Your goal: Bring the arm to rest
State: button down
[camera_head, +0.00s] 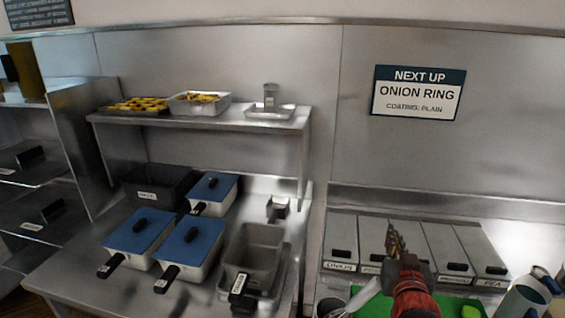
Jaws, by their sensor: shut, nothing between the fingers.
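My gripper (393,236) is at the lower right, in front of the row of lidded grey bins. Its narrow fingers point up and away from me and look shut, with nothing visible between them. The red and black part of my arm (411,288) is below it. It hides parts of the middle bins and of the green board (455,303). I cannot tell how far the fingers are from the bin lids.
Grey bins (340,240) line the right counter, with jugs (524,298) at the right corner. On the left counter are blue-lidded containers (140,230), a grey basket (252,250) and a black bin (160,186). A shelf (225,121) with trays hangs above. A sign (418,93) reads "ONION RING".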

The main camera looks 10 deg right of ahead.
jog(key=s+a+f+n+g+y, duration=0.2)
jog(key=a+y, duration=0.1)
jog(key=a, duration=0.4)
jog(key=s+a+f+n+g+y, duration=0.1)
jog(key=s+a+f+g+y, duration=0.1)
jog(key=a, duration=0.4)
jog(key=s+a+f+n+g+y, duration=0.1)
jog(key=s+a+n+g+y, duration=0.1)
jog(key=s+a+g, duration=0.3)
jog(key=s+a+p, duration=0.1)
jog(key=s+a, duration=0.2)
jog(key=s, duration=0.4)
jog(key=shift+s+f, duration=0.15)
jog(key=shift+s, duration=0.15)
